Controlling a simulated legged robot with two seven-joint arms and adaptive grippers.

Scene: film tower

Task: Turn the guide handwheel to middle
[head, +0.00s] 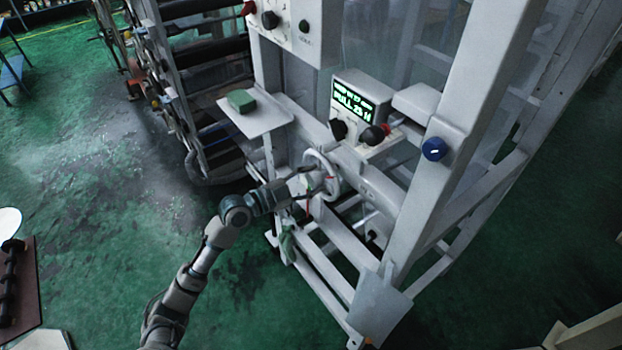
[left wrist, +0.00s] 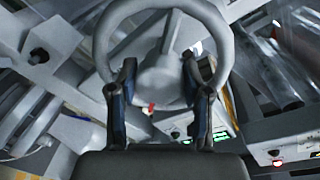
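The guide handwheel (head: 333,176) is a pale grey ring on the front of the white machine frame, below the green-lit display. In the left wrist view the handwheel (left wrist: 104,42) fills the upper middle, with its hub and a spoke showing. My left gripper (head: 307,182) is at the left side of the wheel. In the left wrist view its two dark fingers (left wrist: 160,72) stand apart, in front of the wheel's lower part. Whether they touch the rim, I cannot tell. My right gripper is not in view.
A control box with a green-lit display (head: 354,106) and dark knobs sits above the wheel. A blue knob (head: 434,149) is on the right post. Green floor lies open at left.

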